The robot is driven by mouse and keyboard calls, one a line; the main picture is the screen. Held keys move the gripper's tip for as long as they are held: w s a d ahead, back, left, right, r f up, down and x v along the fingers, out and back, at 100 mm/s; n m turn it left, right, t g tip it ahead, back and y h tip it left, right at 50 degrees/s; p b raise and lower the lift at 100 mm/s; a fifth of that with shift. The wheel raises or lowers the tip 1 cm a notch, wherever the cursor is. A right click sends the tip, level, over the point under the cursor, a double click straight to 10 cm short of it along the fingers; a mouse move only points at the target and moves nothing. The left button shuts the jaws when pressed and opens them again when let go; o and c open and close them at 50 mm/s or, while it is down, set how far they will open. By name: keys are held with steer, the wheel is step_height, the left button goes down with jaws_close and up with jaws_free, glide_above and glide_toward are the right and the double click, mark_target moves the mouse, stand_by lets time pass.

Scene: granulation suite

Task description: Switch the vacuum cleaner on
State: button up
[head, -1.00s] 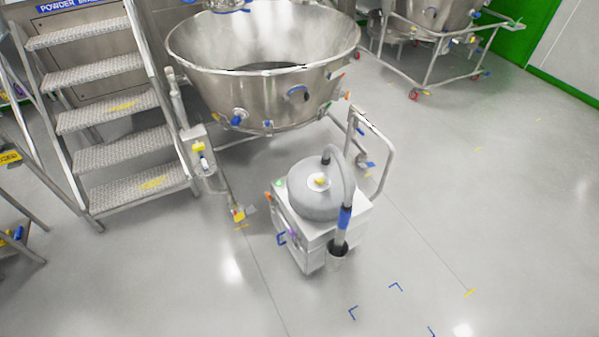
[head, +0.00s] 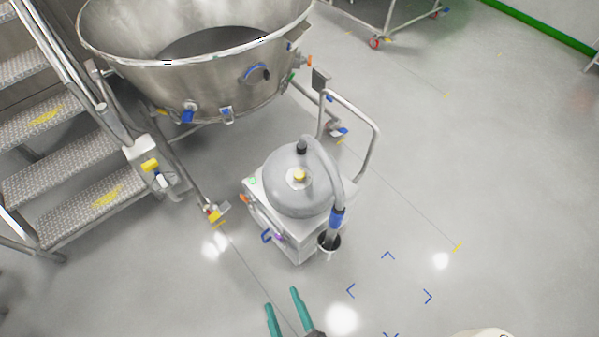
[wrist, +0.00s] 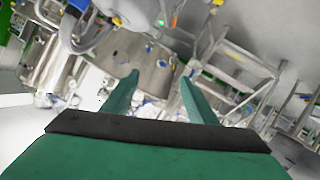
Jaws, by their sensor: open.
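The vacuum cleaner (head: 290,235) stands on the floor near the middle of the head view. It has a white box base, a grey domed top (head: 285,190) with a yellow knob, a grey hose with a blue cuff (head: 336,217) and a metal push handle (head: 372,130). A small green button (head: 252,181) sits on the base's left top corner. An orange part and a blue part show on its front left side. My gripper (head: 281,298) is open and empty, low in the head view, apart from the cleaner. Its teal fingers also show in the wrist view (wrist: 152,95).
A large steel bowl (head: 190,85) stands behind the cleaner. Steel steps (head: 85,170) are at the left. A wheeled frame (head: 390,20) is at the back. Blue corner marks (head: 388,255) lie on the floor at right, where the floor is clear.

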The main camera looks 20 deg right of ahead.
steer(key=w+d+f+n+g+h, duration=0.1)
steer(key=w+d+f+n, duration=0.2)
steer(key=f+n, duration=0.25)
steer(key=w+d+f+n+g, duration=0.1)
steer(key=w+d+f+n, duration=0.25)
steer(key=f, duration=0.35)
steer(key=n+t+h, duration=0.3)
steer(key=n+h, duration=0.6)
steer(key=n, duration=0.7)
glide_toward(298, 179)
steer(key=x, duration=1)
steer(key=shift+d, duration=0.1)
steer(key=c, duration=1.1)
